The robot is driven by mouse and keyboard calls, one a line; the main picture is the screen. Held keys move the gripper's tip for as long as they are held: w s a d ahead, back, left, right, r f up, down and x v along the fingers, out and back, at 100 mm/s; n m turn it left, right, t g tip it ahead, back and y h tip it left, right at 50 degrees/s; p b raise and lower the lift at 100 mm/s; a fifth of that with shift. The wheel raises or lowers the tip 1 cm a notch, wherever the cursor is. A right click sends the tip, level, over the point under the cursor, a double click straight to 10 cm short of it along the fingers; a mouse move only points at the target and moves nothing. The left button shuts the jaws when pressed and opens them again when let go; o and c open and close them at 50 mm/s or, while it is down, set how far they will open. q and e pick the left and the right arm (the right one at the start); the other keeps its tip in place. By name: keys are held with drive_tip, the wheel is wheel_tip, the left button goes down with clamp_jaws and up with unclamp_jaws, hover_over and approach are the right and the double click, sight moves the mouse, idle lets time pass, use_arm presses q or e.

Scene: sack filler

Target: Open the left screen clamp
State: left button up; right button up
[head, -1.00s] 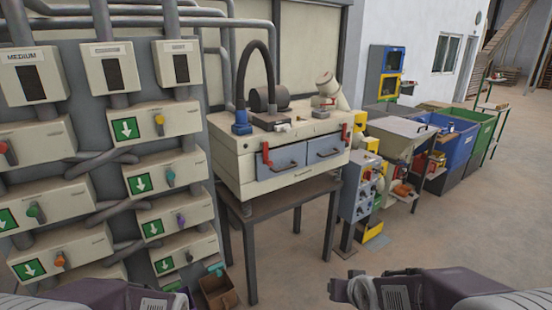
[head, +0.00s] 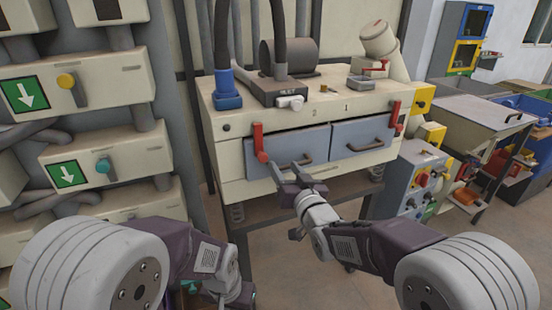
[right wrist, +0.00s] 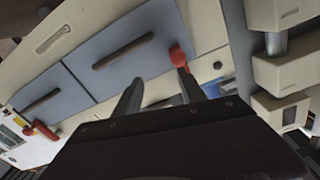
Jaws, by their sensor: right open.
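The left screen clamp is a red lever (head: 259,142) at the left end of the grey drawer fronts on the cream screen box (head: 235,184). It stands upright in the head view. In the right wrist view the red clamp (right wrist: 178,56) shows just beyond the fingertips. My right gripper (head: 288,168) is open and empty, just below and right of the clamp; I see no clear contact. Its two fingers (right wrist: 158,90) also show in the right wrist view, spread apart. My left arm is low at the left; its gripper fingers cannot be made out.
A second red clamp (head: 396,113) is at the right end of the drawers. Two grey drawer fronts with dark handles (head: 366,144) lie between. A control panel (head: 412,184) stands at right. Cream dispenser boxes (head: 108,151) crowd the left.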

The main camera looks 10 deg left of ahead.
sight(264, 160)
drive_tip(key=s+a, duration=0.3)
drive_tip(key=s, duration=0.1)
drive_tip(key=shift+n, duration=0.3)
drive_tip(key=x, duration=0.3)
drive_tip(key=p+x, duration=0.1)
drive_tip(key=x, duration=0.4)
drive_tip(key=shift+w+d+f, duration=0.1)
drive_tip(key=shift+w, duration=0.4)
drive_tip(key=shift+w+a+f, duration=0.1)
drive_tip(key=shift+w+a, duration=0.1)
drive_tip(key=shift+w, duration=0.3)
drive_tip(key=shift+c, duration=0.6)
use_arm(q)
drive_tip(key=shift+s+a+r, duration=0.2)
drive_tip(key=shift+s+r, duration=0.45)
use_arm(e)
clamp_jaws()
